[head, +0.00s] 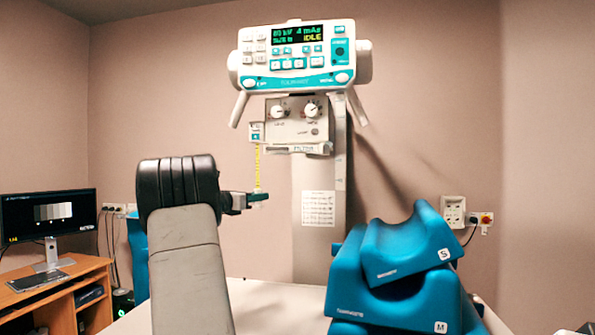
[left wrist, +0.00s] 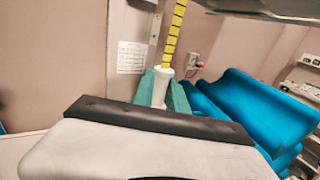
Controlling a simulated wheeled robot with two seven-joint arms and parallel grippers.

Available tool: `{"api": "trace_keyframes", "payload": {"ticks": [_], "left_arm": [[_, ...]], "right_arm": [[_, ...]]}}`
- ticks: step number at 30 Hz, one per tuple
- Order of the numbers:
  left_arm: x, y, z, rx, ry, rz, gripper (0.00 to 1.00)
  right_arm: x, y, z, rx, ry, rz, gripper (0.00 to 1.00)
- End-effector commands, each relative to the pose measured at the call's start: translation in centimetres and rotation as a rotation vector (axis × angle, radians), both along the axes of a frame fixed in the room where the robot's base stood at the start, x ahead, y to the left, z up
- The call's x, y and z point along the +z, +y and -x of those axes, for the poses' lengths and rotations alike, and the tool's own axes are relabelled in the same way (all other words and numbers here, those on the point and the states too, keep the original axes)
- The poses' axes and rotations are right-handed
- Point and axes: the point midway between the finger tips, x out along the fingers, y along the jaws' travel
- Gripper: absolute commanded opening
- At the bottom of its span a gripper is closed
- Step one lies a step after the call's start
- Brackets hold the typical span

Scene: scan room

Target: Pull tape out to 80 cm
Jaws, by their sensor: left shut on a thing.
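A yellow measuring tape (head: 257,168) hangs straight down from a small white and teal housing (head: 256,131) at the left side of the X-ray tube head. The tape also shows in the left wrist view (left wrist: 174,36), running up out of the picture. My left gripper (head: 259,197) is at the tape's lower end, below the tube head. In the left wrist view its teal fingers (left wrist: 162,92) are shut on the white pull tab (left wrist: 160,86) at the tape's end. The tape's printed numbers are too small to read. My right gripper is not in view.
The tube head's control panel (head: 296,55) reads IDLE. Its grey column (head: 319,235) stands just right of my left gripper. Blue foam supports (head: 390,262) are stacked on the pale table (head: 270,296) at the right. A desk with a monitor (head: 48,217) is at the left.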

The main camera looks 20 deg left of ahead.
Motion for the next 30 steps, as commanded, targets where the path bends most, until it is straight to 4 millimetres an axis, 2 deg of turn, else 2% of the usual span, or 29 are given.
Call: {"api": "trace_keyframes", "payload": {"ticks": [1, 3, 18, 24, 30], "left_arm": [[-2.4, 0.5, 0.1, 0.001, 0.009, 0.007, 0.0], [-4.9, 0.7, 0.1, 0.0, 0.009, 0.008, 0.0], [-22.5, 0.7, 0.1, 0.0, 0.009, 0.006, 0.0], [-27.9, 0.7, 0.1, 0.0, 0.008, 0.005, 0.0], [-31.3, 0.7, 0.1, 0.0, 0.006, 0.003, 0.0]], "right_arm": [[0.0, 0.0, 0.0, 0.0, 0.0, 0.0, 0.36], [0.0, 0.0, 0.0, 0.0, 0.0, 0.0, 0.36], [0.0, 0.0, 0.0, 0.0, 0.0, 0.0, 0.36], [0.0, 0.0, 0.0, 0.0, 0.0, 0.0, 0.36], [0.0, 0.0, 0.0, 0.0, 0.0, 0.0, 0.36]]}}
